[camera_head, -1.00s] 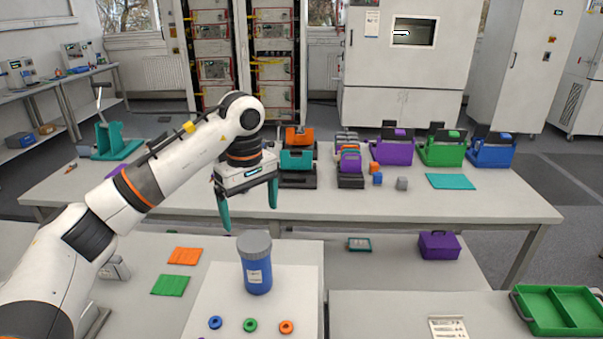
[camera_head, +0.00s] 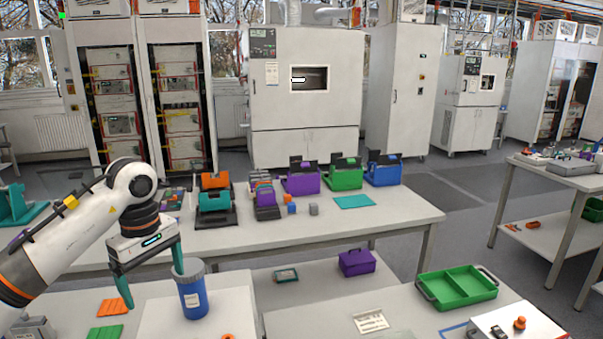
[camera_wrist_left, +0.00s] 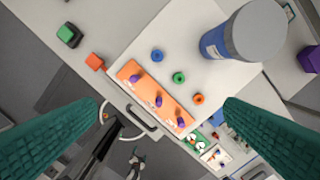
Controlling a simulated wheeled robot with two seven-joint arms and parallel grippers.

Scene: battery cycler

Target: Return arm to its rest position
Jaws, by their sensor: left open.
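My left arm (camera_head: 75,235) comes in from the left in the head view. Its gripper (camera_head: 153,279) is open and empty, with teal fingers pointing down beside and above the blue jar (camera_head: 193,297) with a grey lid. In the left wrist view the two teal fingers (camera_wrist_left: 160,125) are wide apart with nothing between them. Below them lie an orange block with purple pegs (camera_wrist_left: 156,98) and the blue jar (camera_wrist_left: 214,43) on a white board (camera_wrist_left: 180,22). My right gripper is not in view.
Blue, green and orange rings (camera_wrist_left: 179,78) lie on the board. The back table (camera_head: 400,215) holds purple, green and blue bins (camera_head: 345,178). A green tray (camera_head: 457,291) sits on the front right bench. A purple case (camera_head: 356,263) stands on a lower shelf.

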